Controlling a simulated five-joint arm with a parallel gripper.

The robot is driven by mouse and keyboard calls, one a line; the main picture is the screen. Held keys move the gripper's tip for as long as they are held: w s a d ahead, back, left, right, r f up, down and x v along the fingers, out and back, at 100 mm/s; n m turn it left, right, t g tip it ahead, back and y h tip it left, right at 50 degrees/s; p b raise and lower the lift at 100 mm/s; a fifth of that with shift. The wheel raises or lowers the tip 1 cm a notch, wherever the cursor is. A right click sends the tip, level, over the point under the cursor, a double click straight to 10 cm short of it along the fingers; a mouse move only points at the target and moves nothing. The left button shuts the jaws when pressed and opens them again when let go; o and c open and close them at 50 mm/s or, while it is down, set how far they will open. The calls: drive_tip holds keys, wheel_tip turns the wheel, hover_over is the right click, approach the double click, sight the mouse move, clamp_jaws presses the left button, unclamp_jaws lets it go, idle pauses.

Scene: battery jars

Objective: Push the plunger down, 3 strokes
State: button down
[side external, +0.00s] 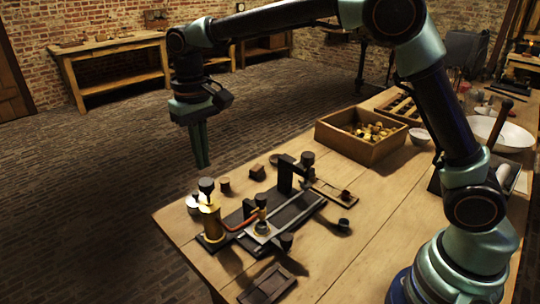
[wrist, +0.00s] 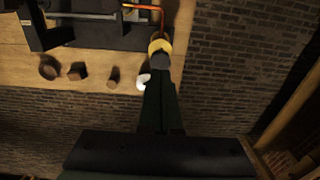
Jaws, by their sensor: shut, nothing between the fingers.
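The brass pump cylinder (side external: 209,222) stands upright at the near left part of the bench, with a dark plunger knob (side external: 206,186) raised above its top on a short pale stem. In the wrist view the brass collar (wrist: 160,46) and the dark grey knob (wrist: 161,62) show just beyond my fingertips. My gripper (side external: 203,165) points straight down, shut and empty, its tips a little above the knob in the side view. In the wrist view my gripper (wrist: 161,84) partly overlaps the knob's near edge. The exact gap is hard to tell.
An orange tube (side external: 240,222) joins the cylinder to a dark base with a metal rail (side external: 285,219). A black upright post (side external: 286,173) stands behind. Small dark blocks and a white round piece (wrist: 143,81) sit nearby. A wooden box (side external: 362,147) of brass parts is farther back.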

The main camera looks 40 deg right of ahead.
sight(206, 181)
drive_tip(key=shift+f, duration=1.65)
drive_tip(key=shift+f, duration=1.4)
wheel_tip(206, 181, up, 15)
drive_tip(key=shift+f, duration=0.2)
wheel_tip(206, 181, up, 2)
drive_tip(key=shift+r, duration=0.15)
